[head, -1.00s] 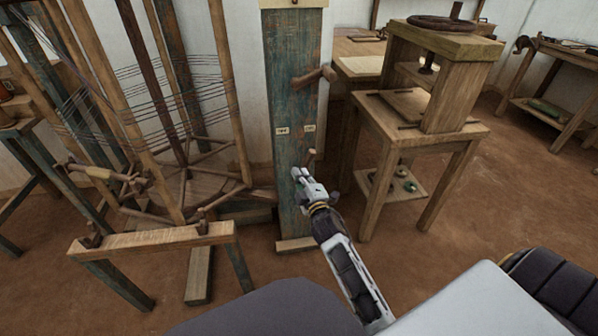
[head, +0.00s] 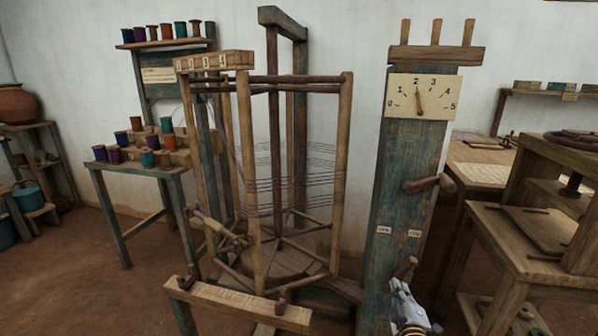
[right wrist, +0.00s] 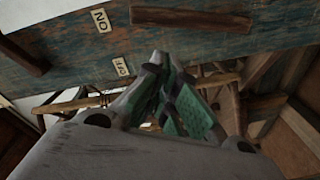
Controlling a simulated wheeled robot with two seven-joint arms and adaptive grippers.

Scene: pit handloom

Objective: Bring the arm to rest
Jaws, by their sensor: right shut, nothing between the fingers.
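My right gripper (head: 402,290) shows at the lower edge of the head view, in front of the blue-green wooden post (head: 403,150). It is just below the lower wooden peg (head: 404,268); I cannot tell whether they touch. In the right wrist view the fingers (right wrist: 172,88) with green pads are together and empty. The post there carries an ON label (right wrist: 101,20) and an OFF label (right wrist: 121,66). My left gripper is not in view.
The post has a dial (head: 421,97) with its pointer near 2 and an upper peg (head: 421,184). A wooden frame wound with threads (head: 295,180) stands to the left. A wooden press (head: 535,225) stands close on the right. Spools sit on a small table (head: 140,168).

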